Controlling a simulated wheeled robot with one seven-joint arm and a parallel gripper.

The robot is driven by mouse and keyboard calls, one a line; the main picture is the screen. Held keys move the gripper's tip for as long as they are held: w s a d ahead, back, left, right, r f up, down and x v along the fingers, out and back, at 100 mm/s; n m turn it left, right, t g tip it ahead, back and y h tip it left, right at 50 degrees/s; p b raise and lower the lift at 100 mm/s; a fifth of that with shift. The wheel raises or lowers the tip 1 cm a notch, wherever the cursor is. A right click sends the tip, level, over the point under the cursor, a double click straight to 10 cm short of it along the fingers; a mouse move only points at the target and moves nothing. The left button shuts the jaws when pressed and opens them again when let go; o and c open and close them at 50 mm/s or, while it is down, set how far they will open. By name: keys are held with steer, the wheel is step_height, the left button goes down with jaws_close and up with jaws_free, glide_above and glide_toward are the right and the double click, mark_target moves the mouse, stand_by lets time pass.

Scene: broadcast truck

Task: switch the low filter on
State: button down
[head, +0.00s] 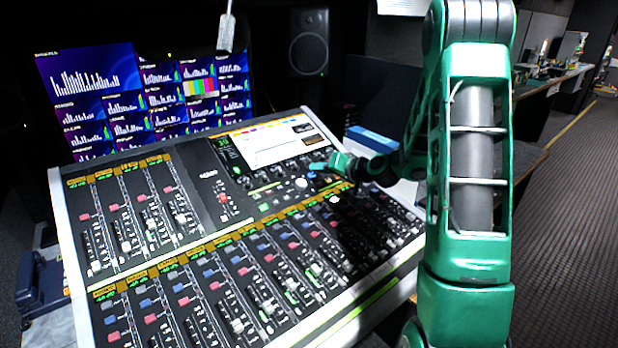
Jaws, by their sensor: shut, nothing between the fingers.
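The mixing console (205,245) fills the middle of the head view, tilted, with rows of faders, coloured buttons and small green displays. Its lit screen (265,143) is at the upper right. My gripper (313,166) is shut and empty, over the upper right part of the console just below the screen. Small knobs and a white round control (301,183) lie close below it. I cannot tell whether the fingertips touch the panel. The labels are too small to read, so I cannot tell which control is the low filter; my gripper and arm hide part of that area.
Several monitors (95,85) with graphs stand behind the console. A black speaker (308,42) stands behind at the centre. A blue box (372,138) lies behind the console's right corner. A long desk (550,85) and open carpet (570,220) are at the right.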

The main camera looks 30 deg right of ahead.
steer(key=shift+s+d+r, duration=0.1)
steer(key=shift+s+r, duration=0.2)
steer(key=shift+r, duration=0.45)
steer(key=shift+s+d+r, duration=0.1)
steer(key=shift+s+r, duration=0.25)
steer(key=shift+r, duration=0.45)
steer(key=shift+s+r, duration=0.3)
steer(key=shift+r, duration=0.45)
